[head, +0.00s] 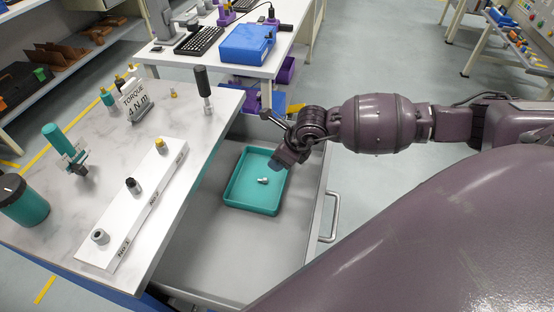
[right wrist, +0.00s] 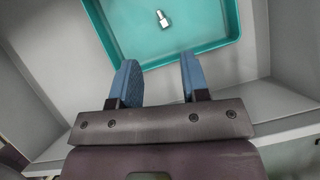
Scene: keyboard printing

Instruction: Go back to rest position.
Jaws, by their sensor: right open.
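My right gripper (head: 276,164) is over the open drawer, at the upper right edge of a teal tray (head: 237,204). In the right wrist view its two blue fingers (right wrist: 158,78) stand apart with nothing between them. A small silver and white piece (head: 263,181) lies in the tray; in the right wrist view the piece (right wrist: 163,18) lies beyond the fingertips, apart from them. My left gripper is in neither view.
The drawer (head: 215,255) stands open beside the marble-topped table (head: 70,203). A white desk (head: 172,62) with a keyboard and blue box (head: 247,43) stands behind.

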